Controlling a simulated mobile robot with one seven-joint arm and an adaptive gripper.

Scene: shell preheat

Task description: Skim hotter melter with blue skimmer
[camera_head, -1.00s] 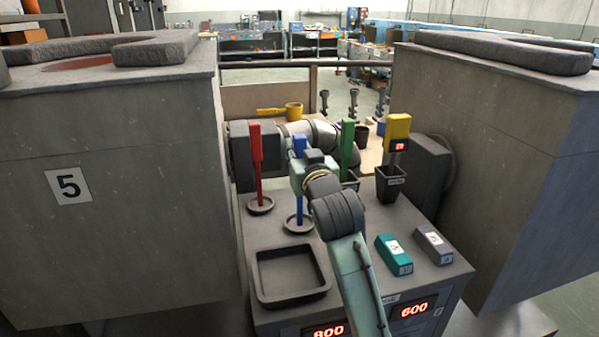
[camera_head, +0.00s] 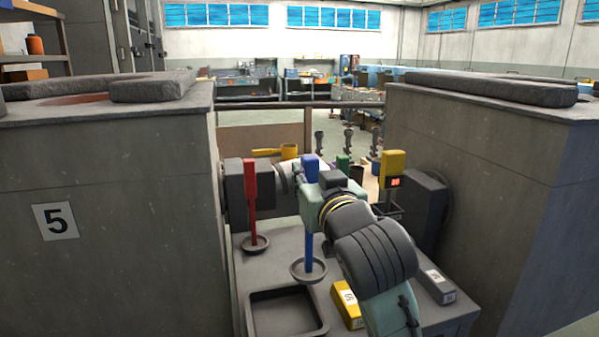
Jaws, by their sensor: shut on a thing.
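The blue skimmer has a blue handle (camera_head: 310,170), a thin shaft and a round dark dish (camera_head: 308,271) at its foot. My gripper (camera_head: 314,187) is shut on its handle; the finger contact is partly hidden by my wrist. The skimmer is upright over the grey bench, and seems raised. The left melter (camera_head: 110,165) is a large grey block marked 5, with a reddish opening (camera_head: 75,100) and a dark slab on top. The right melter (camera_head: 490,150) also has a dark slab on top. The bench front's number displays are out of view.
A red skimmer (camera_head: 250,190) stands close left of the blue one. A green handle (camera_head: 342,163) and a yellow probe (camera_head: 392,168) stand behind.

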